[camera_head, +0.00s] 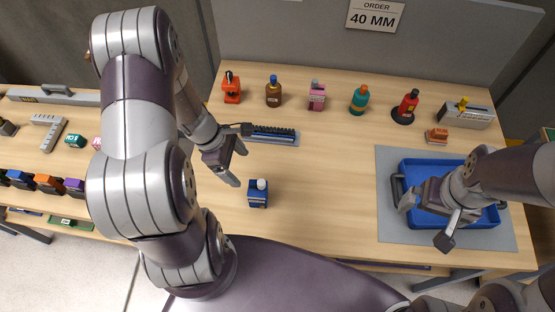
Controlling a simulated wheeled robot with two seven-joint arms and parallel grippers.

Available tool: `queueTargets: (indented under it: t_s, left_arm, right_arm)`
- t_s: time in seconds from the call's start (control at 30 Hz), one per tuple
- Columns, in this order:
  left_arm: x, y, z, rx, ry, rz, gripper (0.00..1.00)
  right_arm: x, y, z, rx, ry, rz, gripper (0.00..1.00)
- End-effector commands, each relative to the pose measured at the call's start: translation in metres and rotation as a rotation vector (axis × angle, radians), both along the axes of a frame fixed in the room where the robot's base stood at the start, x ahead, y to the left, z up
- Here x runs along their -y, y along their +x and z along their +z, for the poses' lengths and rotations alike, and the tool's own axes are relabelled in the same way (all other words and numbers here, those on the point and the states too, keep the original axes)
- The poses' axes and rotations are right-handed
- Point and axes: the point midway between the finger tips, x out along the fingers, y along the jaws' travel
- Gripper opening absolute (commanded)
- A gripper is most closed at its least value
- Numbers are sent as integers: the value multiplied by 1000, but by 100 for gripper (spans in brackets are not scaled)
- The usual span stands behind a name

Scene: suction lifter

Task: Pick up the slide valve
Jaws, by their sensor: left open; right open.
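No part in view is labelled as the slide valve, and I cannot tell for sure which one it is. A small blue block with a white top (258,193) stands on the bench in front of my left gripper. A long black and blue piece (270,134) lies on a grey plate behind that gripper. My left gripper (237,166) is open and empty, its fingers pointing right and down, apart from the blue block. My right gripper (426,222) is open over the blue tray (418,165) and hides part of it.
A back row holds an orange device (231,88), several bottles such as the teal one (359,100), and a grey box (465,113). The tray sits on a grey mat (390,232). An order sign (375,15) reads 40 MM.

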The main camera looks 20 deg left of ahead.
Motion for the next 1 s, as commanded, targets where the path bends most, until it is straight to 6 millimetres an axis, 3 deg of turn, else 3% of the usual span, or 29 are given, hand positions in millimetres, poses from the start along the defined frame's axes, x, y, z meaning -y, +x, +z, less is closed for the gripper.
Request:
queueTargets:
  t_s: [0.13, 0.3, 0.57, 0.7, 1.0]
  left_arm:
    - [7, 3, -11, -23, -17, 71, 85]
    - [22, 5, -48, -24, -16, 68, 85]
    - [34, 8, -80, -23, -14, 66, 85]
    - [43, 10, -106, -22, -15, 65, 85]
    - [47, 12, -117, -19, -12, 65, 85]
  right_arm:
    - [0, 0, -1, 0, 0, 0, 100]
    - [0, 0, -3, 0, 0, 0, 100]
    - [0, 0, 1, 0, 0, 0, 100]
    - [0, 0, 4, 1, 0, 0, 100]
    - [0, 0, 4, 0, 0, 0, 100]
